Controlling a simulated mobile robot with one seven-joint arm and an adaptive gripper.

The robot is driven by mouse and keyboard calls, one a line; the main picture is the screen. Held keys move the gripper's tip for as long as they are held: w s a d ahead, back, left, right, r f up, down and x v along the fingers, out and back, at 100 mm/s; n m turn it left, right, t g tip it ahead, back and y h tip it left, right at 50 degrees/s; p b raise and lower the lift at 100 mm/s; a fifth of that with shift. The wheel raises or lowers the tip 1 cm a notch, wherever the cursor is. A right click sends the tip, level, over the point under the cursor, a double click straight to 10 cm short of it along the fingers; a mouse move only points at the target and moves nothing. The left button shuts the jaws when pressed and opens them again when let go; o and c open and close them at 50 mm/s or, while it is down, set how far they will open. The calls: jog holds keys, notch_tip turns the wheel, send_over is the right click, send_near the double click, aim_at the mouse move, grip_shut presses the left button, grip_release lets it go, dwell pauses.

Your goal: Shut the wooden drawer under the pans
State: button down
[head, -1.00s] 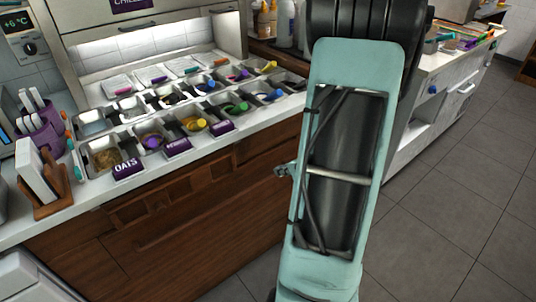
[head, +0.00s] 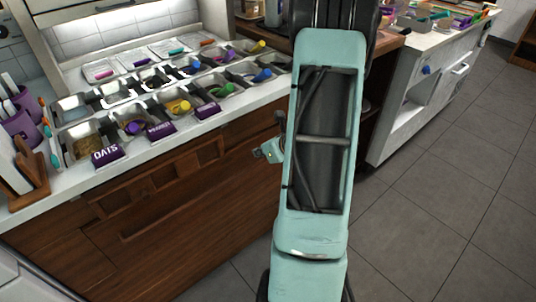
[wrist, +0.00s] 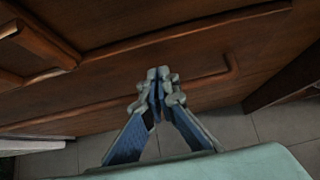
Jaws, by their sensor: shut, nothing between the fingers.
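The wooden drawer front (head: 190,172) lies under the pans, in the dark wood cabinet below the white counter. It has rectangular recesses in its face. I cannot tell from here how far it stands out, if at all. The pans (head: 82,148) sit in rows in the counter, holding toppings and coloured-handled utensils. My gripper (wrist: 160,78) is shut and empty in the wrist view, pointing at the wood front. Whether it touches the wood is not clear. In the head view my gripper (head: 268,150) shows beside my arm, close to the right part of the cabinet; my arm hides part of it.
Purple label blocks (head: 107,155) stand along the counter's front edge. A wooden holder (head: 22,175) stands at the counter's left end. A white cabinet (head: 410,125) is at the right. The grey tiled floor (head: 430,220) is open at the right.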

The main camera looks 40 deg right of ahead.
aim_at(248, 142)
jog(key=shift+w+r, duration=0.15)
jog(key=shift+w, duration=1.25)
jog(key=shift+w, duration=0.1)
jog(key=shift+w+a+b, duration=0.1)
jog(key=shift+w+b, duration=0.3)
jog(key=shift+w, duration=0.45)
jog(key=shift+r, duration=0.15)
jog(key=shift+w, duration=0.1)
